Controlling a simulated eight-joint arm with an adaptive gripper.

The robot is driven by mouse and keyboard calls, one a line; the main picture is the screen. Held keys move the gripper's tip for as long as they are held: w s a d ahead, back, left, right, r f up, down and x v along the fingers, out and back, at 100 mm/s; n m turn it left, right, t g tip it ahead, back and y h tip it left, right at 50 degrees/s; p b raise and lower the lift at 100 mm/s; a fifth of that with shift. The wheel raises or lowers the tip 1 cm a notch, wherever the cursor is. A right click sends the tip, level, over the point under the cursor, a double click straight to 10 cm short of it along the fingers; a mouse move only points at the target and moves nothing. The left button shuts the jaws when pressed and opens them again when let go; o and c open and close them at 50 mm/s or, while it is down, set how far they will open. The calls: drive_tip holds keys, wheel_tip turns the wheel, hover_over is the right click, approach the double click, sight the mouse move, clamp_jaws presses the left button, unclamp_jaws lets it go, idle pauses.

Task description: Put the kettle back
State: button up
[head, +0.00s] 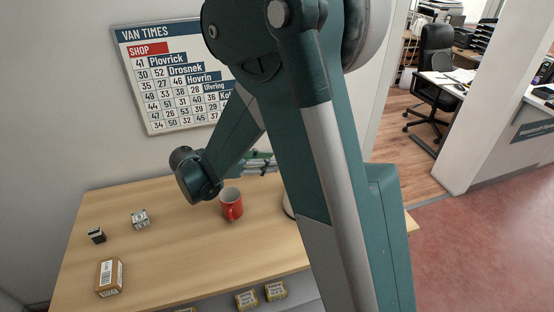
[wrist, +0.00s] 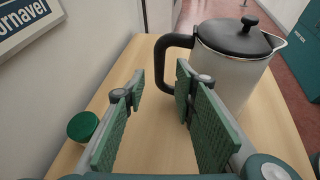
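The kettle (wrist: 235,72) stands upright on the wooden counter at the right of the wrist view. It has a pale body, a black lid with a knob and a black handle (wrist: 172,62) on its left side. My gripper (wrist: 161,85) is open, its two green pads apart with nothing held between them. The handle is just ahead of the fingertips, nearer the right one; I cannot tell whether they touch. In the head view my arm hides nearly all of the kettle, and only a pale edge (head: 288,205) shows. My gripper (head: 262,161) is partly hidden there too.
A red mug (head: 231,204) stands on the counter (head: 180,245) left of my arm. A small box (head: 109,277), a black item (head: 96,235) and a grey item (head: 140,219) lie farther left. A green round-topped thing (wrist: 83,126) is left of my gripper. The wall is close behind.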

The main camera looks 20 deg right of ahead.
drive_tip(key=shift+s+a+r, duration=0.1)
drive_tip(key=shift+a+r, duration=0.1)
drive_tip(key=shift+a, duration=0.2)
